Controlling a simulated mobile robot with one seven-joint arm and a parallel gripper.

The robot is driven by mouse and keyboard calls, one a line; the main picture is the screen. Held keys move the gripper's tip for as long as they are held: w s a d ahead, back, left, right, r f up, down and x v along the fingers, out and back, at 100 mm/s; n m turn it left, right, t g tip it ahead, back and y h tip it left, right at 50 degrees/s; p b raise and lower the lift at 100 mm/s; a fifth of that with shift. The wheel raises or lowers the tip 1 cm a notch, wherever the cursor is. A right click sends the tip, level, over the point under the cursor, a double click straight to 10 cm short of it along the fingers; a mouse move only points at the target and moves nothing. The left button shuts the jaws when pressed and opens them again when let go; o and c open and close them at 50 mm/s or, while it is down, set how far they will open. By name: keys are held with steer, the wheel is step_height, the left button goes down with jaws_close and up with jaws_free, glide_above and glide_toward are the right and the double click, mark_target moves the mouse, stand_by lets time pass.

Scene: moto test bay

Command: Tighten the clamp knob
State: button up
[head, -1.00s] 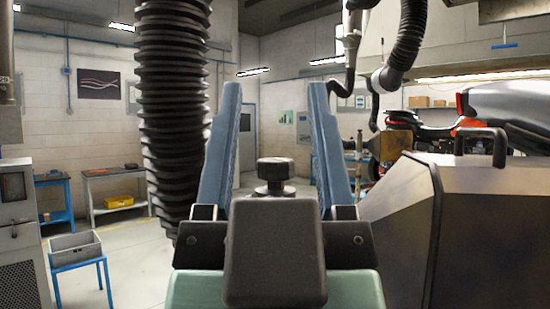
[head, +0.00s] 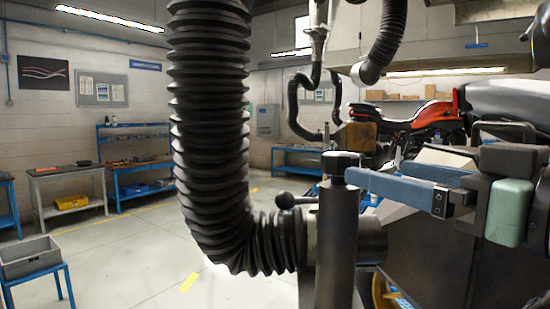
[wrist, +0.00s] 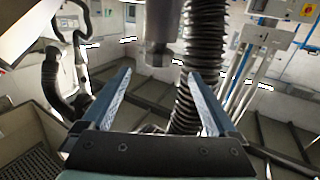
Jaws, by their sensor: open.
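A black round knob (head: 340,160) caps a grey upright post (head: 337,235) near the middle of the head view; it looks like the clamp knob. My gripper (head: 352,175) comes in from the right, its blue fingers level and pointing left, apart. The near fingertip overlaps the knob's right underside in the picture; I cannot tell whether it touches. In the wrist view, my open fingers (wrist: 165,85) frame empty space, and a blurred grey post end (wrist: 158,40) hangs into the picture at top centre.
A thick black ribbed hose (head: 212,110) bends into a pipe (head: 372,240) behind the post. A black ball-ended lever (head: 286,200) stands left of the post. A motorcycle (head: 425,118) and workbenches (head: 70,185) are farther back. The floor at left is mostly clear.

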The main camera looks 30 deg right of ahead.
mark_target(326, 160)
steer(key=w+p, duration=0.1)
steer(key=w, duration=0.3)
steer(key=w+d+p, duration=0.1)
steer(key=w, duration=0.3)
steer(key=w+p, duration=0.2)
steer(key=w, duration=0.2)
steer(key=shift+w+d, duration=0.15)
steer(key=shift+w, duration=0.15)
steer(key=shift+c, duration=0.3)
steer(key=c, duration=1.3)
